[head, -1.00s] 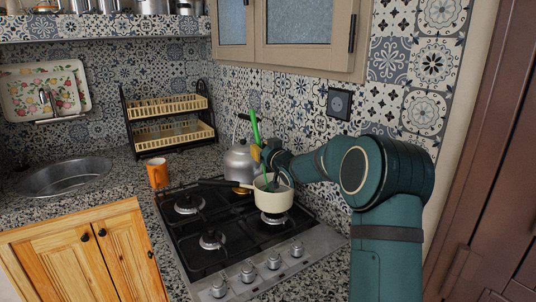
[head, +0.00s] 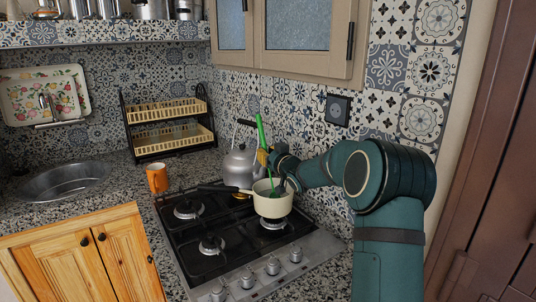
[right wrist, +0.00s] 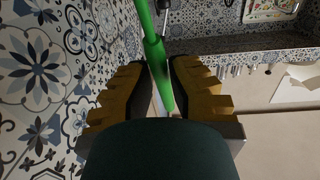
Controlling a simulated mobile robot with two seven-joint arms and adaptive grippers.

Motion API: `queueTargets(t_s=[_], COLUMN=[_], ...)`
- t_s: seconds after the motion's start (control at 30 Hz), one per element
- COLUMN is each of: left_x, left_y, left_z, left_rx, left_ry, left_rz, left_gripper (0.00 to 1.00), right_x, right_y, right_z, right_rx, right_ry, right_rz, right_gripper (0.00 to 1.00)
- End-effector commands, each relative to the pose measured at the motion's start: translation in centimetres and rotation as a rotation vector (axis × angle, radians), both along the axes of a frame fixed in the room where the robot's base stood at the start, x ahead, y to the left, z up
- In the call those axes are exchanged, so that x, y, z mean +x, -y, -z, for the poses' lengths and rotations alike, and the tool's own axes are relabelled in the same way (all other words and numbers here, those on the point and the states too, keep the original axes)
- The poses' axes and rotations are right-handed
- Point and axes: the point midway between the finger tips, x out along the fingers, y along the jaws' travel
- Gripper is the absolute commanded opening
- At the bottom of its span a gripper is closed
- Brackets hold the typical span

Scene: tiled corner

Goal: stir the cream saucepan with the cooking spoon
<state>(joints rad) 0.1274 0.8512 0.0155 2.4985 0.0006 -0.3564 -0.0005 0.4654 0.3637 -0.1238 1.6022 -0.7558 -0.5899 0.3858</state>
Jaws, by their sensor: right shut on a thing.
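The cream saucepan (head: 271,207) stands on the right side of the hob, its dark handle pointing left. The green cooking spoon (head: 261,130) stands nearly upright, its top leaning slightly left, with its lower end reaching down into the saucepan. My right gripper (head: 265,157) is shut on the spoon's shaft above the saucepan. In the right wrist view the green shaft (right wrist: 157,60) runs between the yellow finger pads of my right gripper (right wrist: 160,85). The spoon's lower end is hidden by the pan wall. My left gripper is not in view.
A grey kettle (head: 240,167) stands just behind the saucepan. The black hob (head: 215,262) has free burners at left and front. An orange mug (head: 157,178) stands left of the hob, near a dish rack (head: 172,138). The tiled wall is close behind my right arm.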

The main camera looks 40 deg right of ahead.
Motion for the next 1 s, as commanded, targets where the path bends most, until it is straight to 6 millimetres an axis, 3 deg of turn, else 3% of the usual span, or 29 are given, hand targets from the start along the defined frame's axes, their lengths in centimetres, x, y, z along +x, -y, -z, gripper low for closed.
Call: queueTargets(t_s=[0.57,1.0], left_x=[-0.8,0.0], left_y=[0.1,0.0], left_z=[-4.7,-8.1], left_rx=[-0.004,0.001], left_ry=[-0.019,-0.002], left_rz=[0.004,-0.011], left_gripper=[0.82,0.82], right_x=[2.0,3.5], right_y=[0.4,0.7], right_z=[-4.8,-8.2], right_rx=[0.001,-0.001], right_ry=[0.000,0.000], right_rz=[0.000,0.000], right_gripper=[0.00,0.00])
